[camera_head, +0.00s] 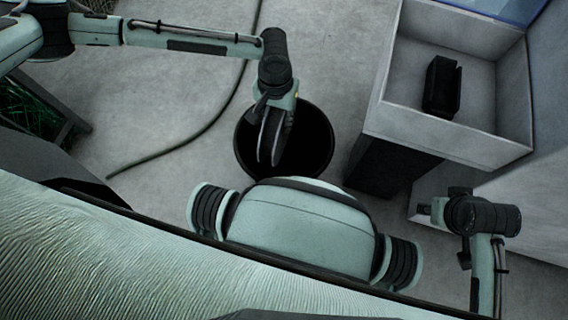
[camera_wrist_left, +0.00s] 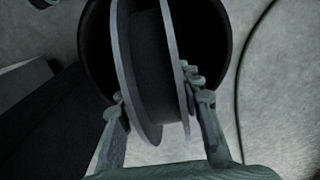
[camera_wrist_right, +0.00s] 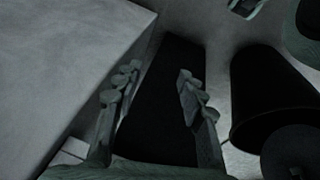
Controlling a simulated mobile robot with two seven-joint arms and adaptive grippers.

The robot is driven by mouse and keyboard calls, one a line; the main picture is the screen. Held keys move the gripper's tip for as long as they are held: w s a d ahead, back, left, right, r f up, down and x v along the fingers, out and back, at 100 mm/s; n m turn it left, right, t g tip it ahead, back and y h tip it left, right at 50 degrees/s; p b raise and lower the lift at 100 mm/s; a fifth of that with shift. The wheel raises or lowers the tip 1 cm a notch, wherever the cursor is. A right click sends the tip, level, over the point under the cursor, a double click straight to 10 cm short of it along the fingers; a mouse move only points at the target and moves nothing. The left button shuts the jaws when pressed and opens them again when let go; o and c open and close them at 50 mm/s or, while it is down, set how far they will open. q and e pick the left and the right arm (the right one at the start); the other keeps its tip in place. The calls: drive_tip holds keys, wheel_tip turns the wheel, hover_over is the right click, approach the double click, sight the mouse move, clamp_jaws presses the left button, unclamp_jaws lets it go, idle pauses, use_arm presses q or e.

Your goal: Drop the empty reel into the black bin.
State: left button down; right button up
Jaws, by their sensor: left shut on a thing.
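The empty reel (camera_head: 283,132), two grey flanges around a dark core, hangs over the mouth of the black bin (camera_head: 318,150). My left gripper (camera_head: 273,112) is shut on the reel. In the left wrist view the reel (camera_wrist_left: 150,65) sits between the two fingers, touching both sides, with the dark bin (camera_wrist_left: 98,45) behind it. How deep its lower edge reaches is hard to tell. My right gripper (camera_wrist_right: 148,88) is open and empty. In the right wrist view the bin (camera_wrist_right: 262,95) stands at the right.
A grey open-topped box (camera_head: 487,148) stands at the right with a black object (camera_head: 442,87) inside. A dark block (camera_head: 385,165) is below it, close to the bin. A dark cable (camera_head: 190,138) lies on the floor left of the bin. The floor there is otherwise clear.

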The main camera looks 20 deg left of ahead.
use_arm(q)
drive_tip(key=shift+f+b, duration=0.4)
drive_tip(key=shift+b, duration=0.05)
use_arm(e)
drive_tip(key=shift+d+v, duration=0.1)
drive_tip(key=shift+v, duration=0.65)
drive_tip(key=shift+d+v, duration=0.15)
drive_tip(key=shift+v, duration=0.6)
use_arm(q)
drive_tip(key=c, duration=0.9)
unclamp_jaws()
wheel_tip(320, 180, up, 12)
